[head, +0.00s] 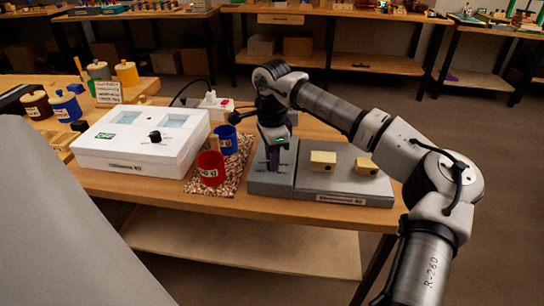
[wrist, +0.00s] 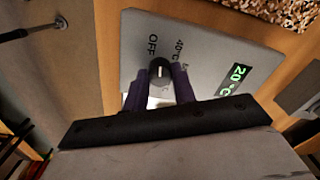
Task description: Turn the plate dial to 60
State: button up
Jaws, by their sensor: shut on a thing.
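The plate (wrist: 205,35) is a flat grey panel in the wrist view; it also shows under my gripper in the head view (head: 268,184). Its dark round dial (wrist: 159,68) has a white pointer mark, which points up toward the OFF lettering. A 40 °C mark is to the right of OFF; the marking beyond it is partly hidden by a finger. A green display (wrist: 235,79) reads 20 °C. My gripper (wrist: 160,84) has its two purple fingers shut on the dial, one on each side. In the head view my gripper (head: 274,158) points down onto the plate.
A grey block with two wooden pieces (head: 323,162) adjoins the plate on the right. A red cup (head: 211,168) and a blue cup (head: 224,139) stand on a speckled mat to the left. A white box (head: 140,137) with two windows is further left.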

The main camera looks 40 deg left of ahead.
jog(key=m, duration=0.4)
jog(key=shift+m, duration=0.3)
jog(key=m, duration=0.3)
jog(key=shift+m+b, duration=0.4)
jog(key=m, duration=0.4)
jog(key=m+b, duration=0.1)
jog(key=m, duration=0.3)
jog(key=m+b, duration=0.1)
jog(key=m, duration=0.3)
jog(key=shift+m, duration=0.3)
jog(key=m, duration=0.3)
jog(key=shift+m+b, duration=0.3)
jog(key=shift+b, duration=0.05)
jog(key=m, duration=0.3)
jog(key=shift+m+b, duration=0.3)
jog(key=shift+b, duration=0.1)
jog(key=shift+m+b, duration=0.35)
jog(key=shift+m, duration=1.45)
